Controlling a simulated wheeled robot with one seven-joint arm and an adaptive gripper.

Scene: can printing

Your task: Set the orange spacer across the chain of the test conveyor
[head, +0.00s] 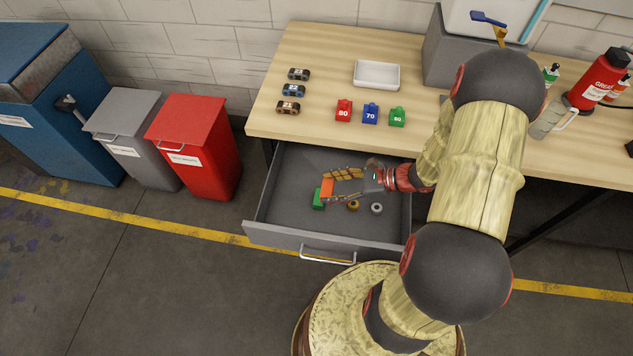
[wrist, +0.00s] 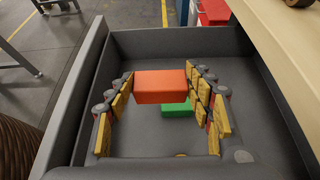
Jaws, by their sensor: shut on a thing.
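The orange spacer (head: 327,188) is a block between the fingers of my gripper (head: 344,187), inside or just above the open drawer. In the wrist view the orange spacer (wrist: 160,87) spans the gap between the yellow-padded fingertips of my gripper (wrist: 160,80), which is shut on it. It hides part of a green block (wrist: 178,110) on the drawer floor. The exact height of the spacer above the floor cannot be told. I cannot make out the test conveyor or its chain in either view.
The grey drawer (head: 328,245) has raised walls and holds the green block (head: 318,200) and small rings (head: 353,206). Bins stand left.

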